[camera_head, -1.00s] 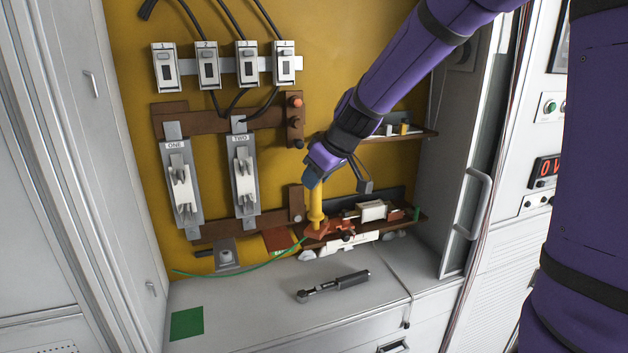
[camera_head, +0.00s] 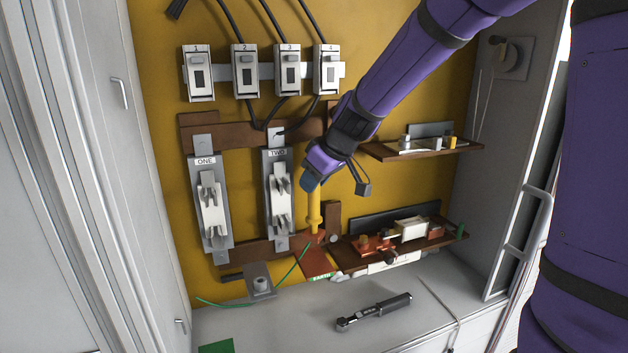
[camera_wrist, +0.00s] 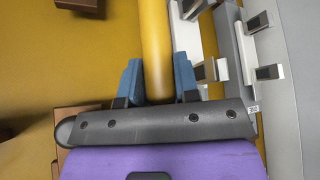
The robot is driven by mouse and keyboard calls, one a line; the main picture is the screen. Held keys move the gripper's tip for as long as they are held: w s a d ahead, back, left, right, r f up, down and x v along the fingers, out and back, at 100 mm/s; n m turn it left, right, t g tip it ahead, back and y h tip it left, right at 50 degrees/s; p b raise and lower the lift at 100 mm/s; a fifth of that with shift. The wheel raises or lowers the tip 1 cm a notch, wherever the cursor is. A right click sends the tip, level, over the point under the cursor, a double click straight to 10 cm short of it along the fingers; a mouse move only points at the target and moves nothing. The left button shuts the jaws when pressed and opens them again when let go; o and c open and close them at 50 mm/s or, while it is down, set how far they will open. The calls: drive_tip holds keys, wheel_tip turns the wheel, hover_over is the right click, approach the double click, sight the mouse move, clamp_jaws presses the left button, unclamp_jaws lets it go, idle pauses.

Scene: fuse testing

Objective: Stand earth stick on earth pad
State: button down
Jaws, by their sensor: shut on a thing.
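The yellow earth stick (camera_head: 314,208) hangs roughly upright from my gripper (camera_head: 313,184), with a thin green wire at its lower end. In the wrist view my gripper's blue fingers (camera_wrist: 158,80) are shut on both sides of the yellow shaft (camera_wrist: 156,38). A red-brown earth pad (camera_head: 313,262) with a green label reading EARTH lies low by the yellow back panel. The stick's lower end shows just above the pad in the picture; I cannot tell whether they touch.
The fuse holder marked TWO (camera_head: 278,200) is close left of the stick. A shelf with parts (camera_head: 405,245) is just right of the pad. A torque wrench (camera_head: 374,311) lies on the grey bench (camera_head: 290,325). A green square (camera_head: 216,347) is at lower left.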

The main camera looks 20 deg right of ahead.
sight(319, 203)
drive_tip(key=shift+f, duration=0.1)
drive_tip(key=shift+f, duration=3.55)
drive_tip(key=shift+c, duration=1.5)
unclamp_jaws()
drive_tip(key=shift+s, duration=0.1)
drive_tip(key=shift+v, duration=2.95)
